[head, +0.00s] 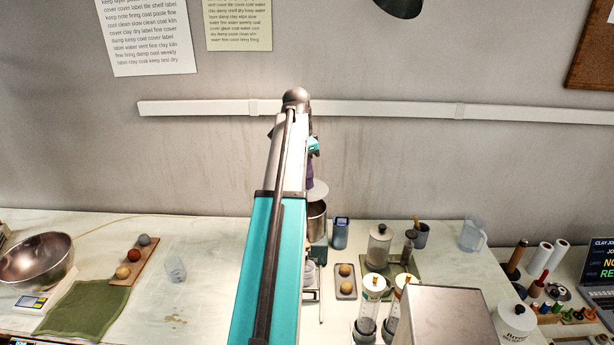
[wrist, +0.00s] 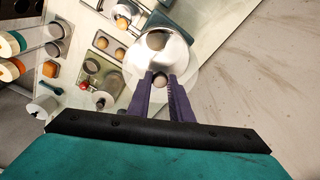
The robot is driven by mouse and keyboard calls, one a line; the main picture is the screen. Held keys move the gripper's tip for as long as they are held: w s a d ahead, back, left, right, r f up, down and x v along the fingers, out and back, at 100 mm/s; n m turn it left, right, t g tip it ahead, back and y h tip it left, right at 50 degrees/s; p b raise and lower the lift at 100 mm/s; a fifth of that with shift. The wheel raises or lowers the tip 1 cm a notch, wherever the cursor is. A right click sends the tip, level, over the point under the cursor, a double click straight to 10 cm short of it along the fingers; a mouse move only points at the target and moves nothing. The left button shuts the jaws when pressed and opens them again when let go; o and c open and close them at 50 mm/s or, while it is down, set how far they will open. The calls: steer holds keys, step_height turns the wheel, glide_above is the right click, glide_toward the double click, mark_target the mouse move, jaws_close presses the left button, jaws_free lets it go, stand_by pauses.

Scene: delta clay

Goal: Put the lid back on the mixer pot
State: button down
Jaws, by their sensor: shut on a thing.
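The mixer pot (head: 316,226) is a steel cylinder standing on the table, partly hidden behind my arm in the head view. The lid (head: 319,190) is a pale round disc just above the pot's rim, its left part hidden by my arm; I cannot tell the exact gap. My gripper (head: 311,176) is above the lid. In the wrist view my gripper (wrist: 160,78) has its purple fingers closed around the lid's small round knob, with the shiny lid (wrist: 181,60) spread beyond the fingertips. A dark round patch shows on the lid; I cannot tell what it is.
A blue device (head: 340,233) stands close right of the pot. The wall (head: 400,170) is behind.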

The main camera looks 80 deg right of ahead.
steer(key=shift+f+b, duration=0.45)
steer(key=shift+f, duration=2.5)
steer(key=shift+f+p, duration=0.15)
steer(key=shift+p, duration=0.25)
stand_by(1.1)
steer(key=c, duration=1)
jaws_free()
steer(key=shift+r, duration=0.2)
steer(key=shift+r, duration=3.3)
